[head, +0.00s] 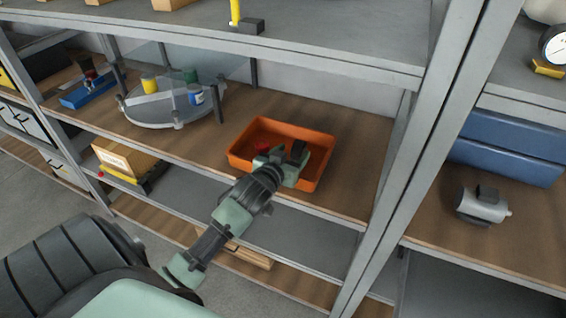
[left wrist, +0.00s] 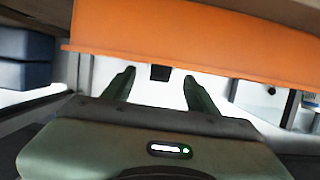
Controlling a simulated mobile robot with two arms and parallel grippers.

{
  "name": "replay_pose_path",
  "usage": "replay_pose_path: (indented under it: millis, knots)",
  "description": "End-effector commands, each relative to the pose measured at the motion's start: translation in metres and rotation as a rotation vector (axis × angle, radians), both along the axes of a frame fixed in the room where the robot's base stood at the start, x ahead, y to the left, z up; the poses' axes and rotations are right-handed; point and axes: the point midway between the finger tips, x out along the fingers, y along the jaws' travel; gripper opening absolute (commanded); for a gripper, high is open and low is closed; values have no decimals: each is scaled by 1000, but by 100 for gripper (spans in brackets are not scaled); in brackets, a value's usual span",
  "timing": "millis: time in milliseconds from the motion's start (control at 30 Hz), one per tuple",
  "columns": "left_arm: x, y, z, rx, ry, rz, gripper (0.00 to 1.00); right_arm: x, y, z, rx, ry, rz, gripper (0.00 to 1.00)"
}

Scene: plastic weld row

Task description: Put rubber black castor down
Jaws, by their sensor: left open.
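An orange tray (head: 318,140) stands on the wooden middle shelf. My left gripper (head: 283,160) reaches over its near side, with the jaws apart. A small black object (head: 299,150), likely the rubber black castor, shows at the gripper's tip, inside the tray's outline. In the left wrist view, a dark block (left wrist: 160,73) sits between the tips of the open fingers (left wrist: 158,82), against the orange tray wall (left wrist: 190,35). I cannot tell whether it touches a finger or the tray floor. My right gripper is not in view.
A red item (head: 262,148) lies in the tray. A round turntable (head: 160,108) with small containers stands to the left. A grey shelf (head: 340,55) runs above, and an upright post (head: 415,150) stands right. Bare shelf (head: 365,165) shows right of the tray.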

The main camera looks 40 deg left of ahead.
Motion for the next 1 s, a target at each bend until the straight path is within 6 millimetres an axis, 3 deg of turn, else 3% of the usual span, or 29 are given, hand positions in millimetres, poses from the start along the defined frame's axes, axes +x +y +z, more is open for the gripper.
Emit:
replay_pose_path:
  millis: [200,400,1000]
  knots:
    - [-44,-11,12,-1,1,-1,58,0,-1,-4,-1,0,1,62]
    - [-70,-16,21,-1,1,0,58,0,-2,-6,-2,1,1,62]
    - [-77,-18,24,0,0,1,58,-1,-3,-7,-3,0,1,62]
